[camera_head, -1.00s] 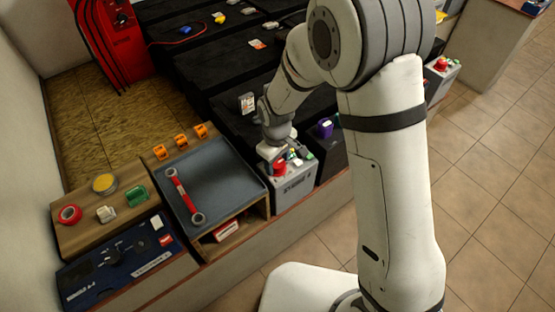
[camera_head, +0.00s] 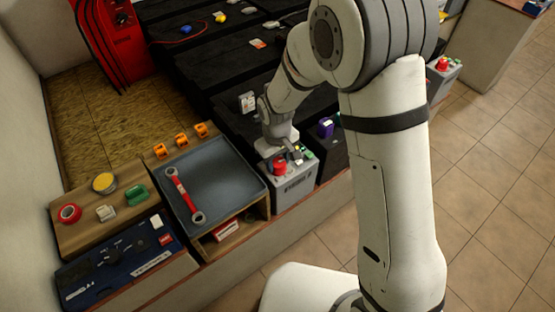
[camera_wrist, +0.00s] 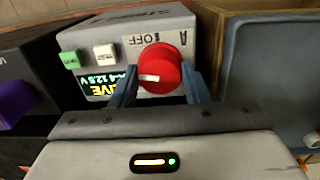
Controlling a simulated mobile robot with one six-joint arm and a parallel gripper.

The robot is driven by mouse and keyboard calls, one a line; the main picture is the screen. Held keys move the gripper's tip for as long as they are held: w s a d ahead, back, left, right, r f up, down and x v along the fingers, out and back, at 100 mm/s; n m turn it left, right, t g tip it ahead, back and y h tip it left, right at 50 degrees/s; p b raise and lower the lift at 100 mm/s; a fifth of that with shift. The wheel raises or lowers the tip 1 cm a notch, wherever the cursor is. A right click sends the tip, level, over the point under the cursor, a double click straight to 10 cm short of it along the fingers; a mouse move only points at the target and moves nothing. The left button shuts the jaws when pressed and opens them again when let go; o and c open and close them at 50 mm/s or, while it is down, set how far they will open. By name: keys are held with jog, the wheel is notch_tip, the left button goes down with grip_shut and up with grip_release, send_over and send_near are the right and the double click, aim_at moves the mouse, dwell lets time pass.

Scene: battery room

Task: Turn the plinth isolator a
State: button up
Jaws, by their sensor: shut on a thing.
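The isolator is a round red knob (camera_wrist: 161,66) with a white pointer mark, on top of a grey box (camera_wrist: 88,42) with "OFF" and "A" lettering. The pointer mark lies roughly sideways, towards the left in the wrist view. My gripper (camera_wrist: 160,84) has one dark finger on each side of the knob and is shut on it. The box's display reads "LIVE" and is lit, upside down in this view. In the head view the red knob (camera_head: 279,168) and grey box (camera_head: 293,188) show below my gripper (camera_head: 287,152).
A green button (camera_wrist: 70,60) and a white button (camera_wrist: 104,55) sit on the same box. A dark unit with a purple knob (camera_head: 326,128) stands beside it. A grey tray (camera_head: 225,180) holding a red-handled wrench (camera_head: 180,191) is at left.

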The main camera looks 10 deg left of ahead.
jog(key=m, duration=0.4)
jog(key=shift+m+b, duration=0.3)
jog(key=shift+b, duration=0.05)
jog(key=m, duration=0.3)
jog(key=shift+m, duration=0.3)
jog(key=m, duration=0.3)
jog(key=shift+w+m+b, duration=0.1)
jog(key=shift+m+b, duration=0.2)
jog(key=shift+b, duration=0.1)
jog(key=shift+a+m, duration=0.1)
jog(key=shift+m, duration=1.7)
jog(key=shift+r, duration=0.1)
jog(key=o, duration=1)
